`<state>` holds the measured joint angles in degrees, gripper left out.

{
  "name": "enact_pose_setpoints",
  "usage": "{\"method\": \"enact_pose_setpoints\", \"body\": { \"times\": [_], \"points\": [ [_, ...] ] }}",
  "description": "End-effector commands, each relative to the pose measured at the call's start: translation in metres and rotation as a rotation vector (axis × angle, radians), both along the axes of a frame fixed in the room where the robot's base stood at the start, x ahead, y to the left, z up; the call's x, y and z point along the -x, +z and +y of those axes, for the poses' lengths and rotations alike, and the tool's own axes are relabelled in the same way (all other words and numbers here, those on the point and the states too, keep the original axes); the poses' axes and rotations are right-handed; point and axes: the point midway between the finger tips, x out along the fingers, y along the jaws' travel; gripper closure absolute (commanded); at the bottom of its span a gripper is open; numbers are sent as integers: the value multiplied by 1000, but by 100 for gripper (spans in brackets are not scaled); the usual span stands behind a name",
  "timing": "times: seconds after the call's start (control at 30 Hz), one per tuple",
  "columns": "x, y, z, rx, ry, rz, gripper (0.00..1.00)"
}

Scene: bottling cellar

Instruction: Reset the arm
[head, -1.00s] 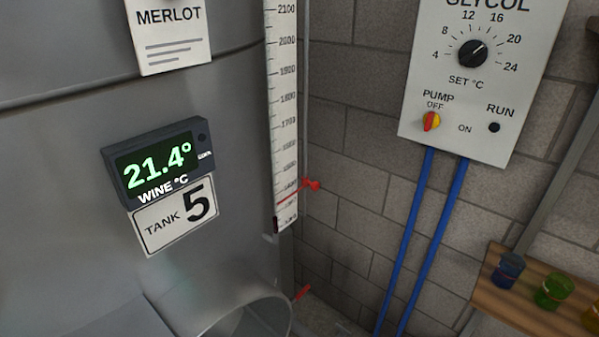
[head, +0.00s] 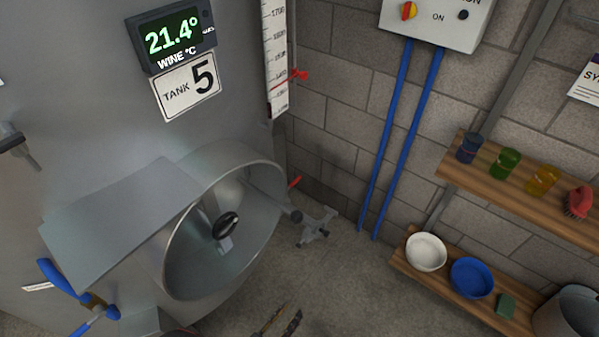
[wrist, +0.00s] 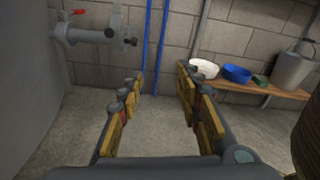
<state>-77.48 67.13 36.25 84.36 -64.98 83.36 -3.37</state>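My gripper (wrist: 160,92) is open in the wrist view, its two yellow-and-grey fingers well apart. Nothing is between them except the view of bare floor and wall. In the head view only the dark tips of my gripper (head: 279,321) show at the bottom edge, over the floor; the rest of the arm is out of frame. The gripper touches nothing that I can see.
The steel tank (head: 90,120) with its open round hatch (head: 272,235) stands left. A valve fitting (head: 315,228) juts out beside it; it also shows in the wrist view (wrist: 85,33). Shelves (head: 410,268) with bowls and jars line the right wall. Floor between is clear.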

Motion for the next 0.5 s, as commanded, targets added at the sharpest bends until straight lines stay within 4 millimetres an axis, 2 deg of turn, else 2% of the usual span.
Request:
{"method": "enact_pose_setpoints", "body": {
  "times": [0.2,0.3,0.5],
  "points": [
    [26,1,-37,-14,-123,40,65],
    [39,12,-44,-59,-203,53,65],
    [54,39,-49,-163,-356,65,65]
  ]
}}
